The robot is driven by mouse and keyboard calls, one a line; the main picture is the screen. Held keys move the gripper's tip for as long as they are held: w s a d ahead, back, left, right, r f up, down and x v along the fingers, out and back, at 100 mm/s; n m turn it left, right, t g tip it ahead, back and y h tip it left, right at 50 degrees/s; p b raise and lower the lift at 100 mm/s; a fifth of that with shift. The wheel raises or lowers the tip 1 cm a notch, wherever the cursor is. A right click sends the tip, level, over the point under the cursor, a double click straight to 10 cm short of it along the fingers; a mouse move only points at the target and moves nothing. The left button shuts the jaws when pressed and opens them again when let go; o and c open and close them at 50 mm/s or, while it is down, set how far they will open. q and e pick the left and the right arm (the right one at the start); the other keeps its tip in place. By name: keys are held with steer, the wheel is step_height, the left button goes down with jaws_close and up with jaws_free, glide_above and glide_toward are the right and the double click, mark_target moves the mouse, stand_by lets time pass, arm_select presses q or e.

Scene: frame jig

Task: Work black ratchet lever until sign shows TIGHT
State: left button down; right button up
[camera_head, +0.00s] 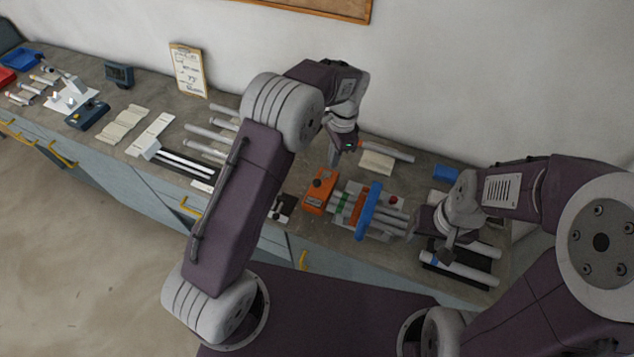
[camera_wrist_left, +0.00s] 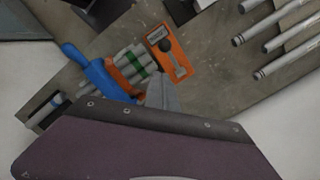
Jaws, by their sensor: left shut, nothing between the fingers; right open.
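An orange unit (camera_head: 320,190) stands on the bench at the left end of a bundle of grey tubes (camera_head: 345,203); it also shows in the left wrist view (camera_wrist_left: 172,54). A small dark part, perhaps the black lever, sits on it (camera_wrist_left: 165,45) beside a light label too small to read. A blue clamp bar (camera_head: 367,212) crosses the bundle. My left gripper (camera_head: 335,158) is shut and empty, above and behind the orange unit, touching nothing that I can see. My right gripper (camera_head: 432,238) is open at the right end of the bundle; its contact is unclear.
A black rack (camera_head: 455,278) with light tubes lies at the right. More tubes (camera_head: 212,135) lie left of my left arm, and one lies behind the bundle. A blue block (camera_head: 446,173) stands at the back right. My left forearm hides part of the bench.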

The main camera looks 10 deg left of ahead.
arm_select(q)
steer(key=shift+w, duration=0.1)
stand_by(0.3)
steer(key=a+p, duration=0.1)
steer(key=p, duration=0.2)
steer(key=s+a+p, duration=0.1)
steer(key=p, duration=0.2)
steer(key=s+a+p, duration=0.1)
steer(key=p, duration=0.2)
steer(key=shift+r, duration=0.25)
steer(key=shift+w+d+f, duration=0.1)
